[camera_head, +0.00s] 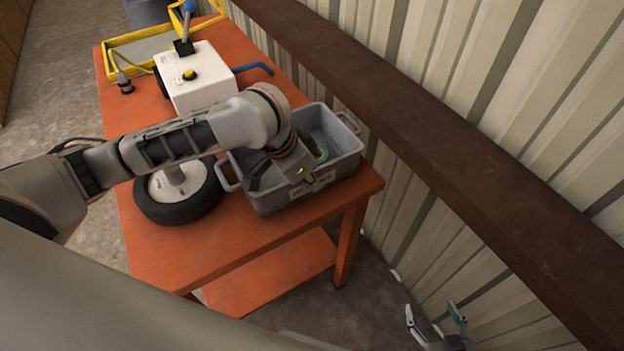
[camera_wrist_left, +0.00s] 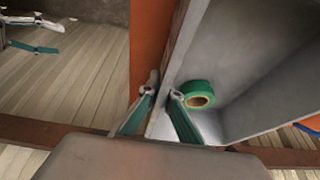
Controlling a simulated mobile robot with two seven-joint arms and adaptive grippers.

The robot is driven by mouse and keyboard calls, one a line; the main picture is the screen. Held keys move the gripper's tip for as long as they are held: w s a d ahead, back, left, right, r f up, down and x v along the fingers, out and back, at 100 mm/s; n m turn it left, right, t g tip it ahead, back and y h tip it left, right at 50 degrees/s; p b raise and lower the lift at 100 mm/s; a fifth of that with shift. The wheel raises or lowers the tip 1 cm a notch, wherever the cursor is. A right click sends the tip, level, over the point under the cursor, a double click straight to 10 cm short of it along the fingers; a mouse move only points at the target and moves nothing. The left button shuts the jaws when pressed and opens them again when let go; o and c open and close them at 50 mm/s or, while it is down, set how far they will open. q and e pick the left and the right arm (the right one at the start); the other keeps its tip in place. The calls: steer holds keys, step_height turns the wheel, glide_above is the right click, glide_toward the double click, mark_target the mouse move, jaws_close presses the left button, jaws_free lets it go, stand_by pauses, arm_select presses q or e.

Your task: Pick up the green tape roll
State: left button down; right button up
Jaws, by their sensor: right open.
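The green tape roll (camera_wrist_left: 199,94) lies inside the grey bin (camera_wrist_left: 235,125), close to its wall, in the left wrist view. In the head view a green edge of the roll (camera_head: 321,153) shows in the bin (camera_head: 335,172), partly hidden by my left gripper. My left gripper (camera_wrist_left: 164,95) points down at the bin wall, its fingertips slightly apart with the wall's edge seemingly between them. The right fingertip is just left of the roll. Whether the fingers press on the wall is unclear. My right gripper (camera_head: 436,318) is open and empty, low at the right.
The bin stands on an orange table (camera_head: 235,245) beside a black wheel (camera_head: 180,203) and a white box (camera_head: 195,80). A yellow frame (camera_head: 135,45) lies at the back. A brown rail (camera_head: 440,150) and corrugated wall run close along the right.

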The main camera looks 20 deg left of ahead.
arm_select(q)
steer(key=c, duration=2.3)
jaws_free()
